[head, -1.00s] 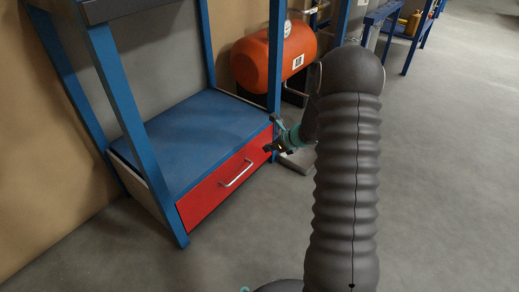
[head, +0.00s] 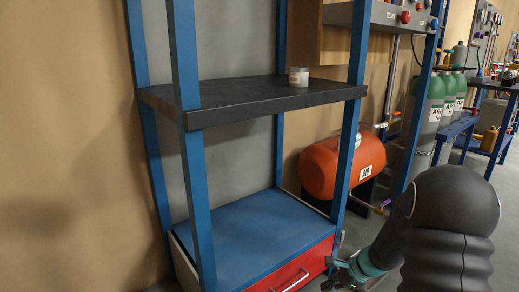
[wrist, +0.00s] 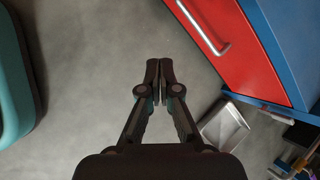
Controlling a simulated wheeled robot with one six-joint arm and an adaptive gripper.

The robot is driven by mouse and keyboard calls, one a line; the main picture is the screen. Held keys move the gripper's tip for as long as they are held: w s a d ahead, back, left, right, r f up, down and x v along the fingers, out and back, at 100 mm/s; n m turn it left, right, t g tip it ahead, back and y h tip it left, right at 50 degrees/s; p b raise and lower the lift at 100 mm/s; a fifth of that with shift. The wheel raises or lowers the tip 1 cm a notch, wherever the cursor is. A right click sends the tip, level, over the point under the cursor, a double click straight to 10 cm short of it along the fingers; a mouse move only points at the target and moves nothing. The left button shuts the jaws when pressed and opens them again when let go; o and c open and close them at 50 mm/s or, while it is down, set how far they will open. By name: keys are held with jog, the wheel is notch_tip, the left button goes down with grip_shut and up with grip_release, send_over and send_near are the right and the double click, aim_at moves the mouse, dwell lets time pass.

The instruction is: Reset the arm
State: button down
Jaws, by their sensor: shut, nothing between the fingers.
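My arm (head: 450,225) stands at the lower right of the head view, its dark ribbed cover in front. My gripper (head: 335,275) shows small near the bottom of that view, beside the right end of the red drawer (head: 292,277). In the wrist view my gripper (wrist: 159,85) has its fingertips together, with nothing between them and grey floor below. The red drawer (wrist: 240,60) with its metal handle is at the upper right there, apart from the fingers.
The blue rack has a black shelf (head: 250,98) bearing a small jar (head: 299,77). A red-orange tank (head: 330,168) stands behind it, with green-topped gas cylinders (head: 432,110) at the right. A metal tray (wrist: 224,126) lies on the floor, where free room (wrist: 90,90) shows.

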jog(key=s+a+r+n+t+h+p, duration=0.1)
jog(key=s+a+r+n+h+p, duration=0.1)
jog(key=s+r+n, duration=0.7)
jog(key=s+a+r+n+t+h+p, duration=0.1)
jog(key=s+a+r+n+h+p, duration=0.2)
jog(key=s+r+n, duration=0.6)
jog(key=s+r+p, duration=0.1)
jog(key=s+r, duration=0.3)
jog(key=r, duration=0.3)
jog(key=s+r+h+p, duration=0.1)
jog(key=s+r, duration=0.4)
jog(key=r, duration=0.2)
jog(key=shift+a+r, duration=0.15)
jog(key=shift+a, duration=0.05)
